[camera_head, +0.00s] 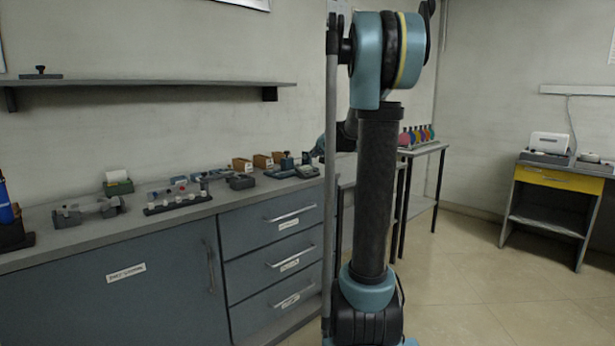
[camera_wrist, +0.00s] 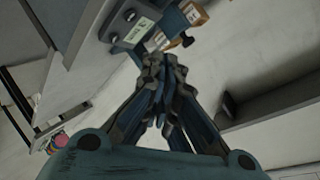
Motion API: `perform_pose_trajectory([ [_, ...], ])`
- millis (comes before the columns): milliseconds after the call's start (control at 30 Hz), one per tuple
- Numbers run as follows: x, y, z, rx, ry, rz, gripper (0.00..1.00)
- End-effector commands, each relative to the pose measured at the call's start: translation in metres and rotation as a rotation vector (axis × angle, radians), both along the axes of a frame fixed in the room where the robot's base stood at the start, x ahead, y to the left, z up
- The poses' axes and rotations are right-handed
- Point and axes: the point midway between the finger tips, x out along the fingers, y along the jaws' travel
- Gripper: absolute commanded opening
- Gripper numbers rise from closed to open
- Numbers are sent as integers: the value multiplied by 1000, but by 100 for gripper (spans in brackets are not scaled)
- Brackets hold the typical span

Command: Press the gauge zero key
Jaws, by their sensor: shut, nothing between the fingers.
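A small grey-blue device with a pale panel (camera_head: 306,171), likely the gauge, sits at the right end of the bench top. In the wrist view, a blue-grey device with a pale panel (camera_wrist: 155,40) shows at the top, just beyond the fingertips. I cannot make out which part is the zero key. My gripper (camera_wrist: 160,68) is shut and empty, its fingers together in the middle of the wrist view. It appears apart from the device, but the gap is hard to judge.
The bench (camera_head: 110,238) carries several fixtures and small boxes (camera_head: 242,165) left of the device. A wall shelf (camera_head: 150,82) runs above it. A rack of coloured flasks (camera_head: 416,137) stands behind my arm. The floor on the right (camera_head: 470,270) is clear.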

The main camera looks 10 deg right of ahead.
Motion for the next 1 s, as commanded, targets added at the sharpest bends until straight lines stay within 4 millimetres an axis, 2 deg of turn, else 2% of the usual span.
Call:
perform_pose_trajectory([
  [33, 13, -6, 2, 16, -13, -17, 0],
  [100, 25, -11, 6, 36, -29, -34, 0],
  [200, 35, -16, 8, 53, -43, -50, 0],
  [667, 39, -18, 8, 59, -47, -56, 0],
  [867, 44, -14, -4, 58, -47, -55, 0],
  [1000, 49, -10, -19, 58, -47, -55, 0],
])
